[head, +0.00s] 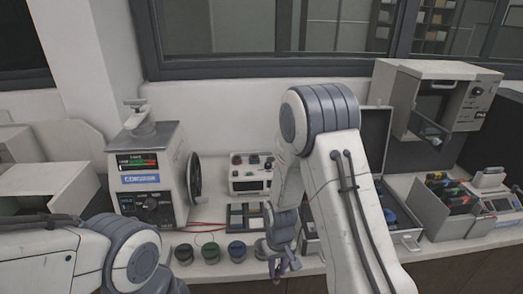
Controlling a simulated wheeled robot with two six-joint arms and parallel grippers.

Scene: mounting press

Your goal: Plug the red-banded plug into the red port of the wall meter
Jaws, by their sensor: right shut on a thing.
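A small pale meter box (251,174) with a dark display stands at the back of the counter against the wall. Dark and reddish round fittings sit along its top; I cannot tell which is the red port. My right gripper (279,265) points down near the counter's front edge, in front of the meter and to its right. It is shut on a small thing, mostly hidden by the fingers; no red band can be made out. My left arm comes in at the lower left; its gripper is out of view.
A large machine (146,175) with a handwheel stands left of the meter. Several dark round pots (210,253) line the front edge. A compartment tray (243,217) and thin red leads (207,226) lie between. An open case (405,238) and a grey bin (432,215) stand right.

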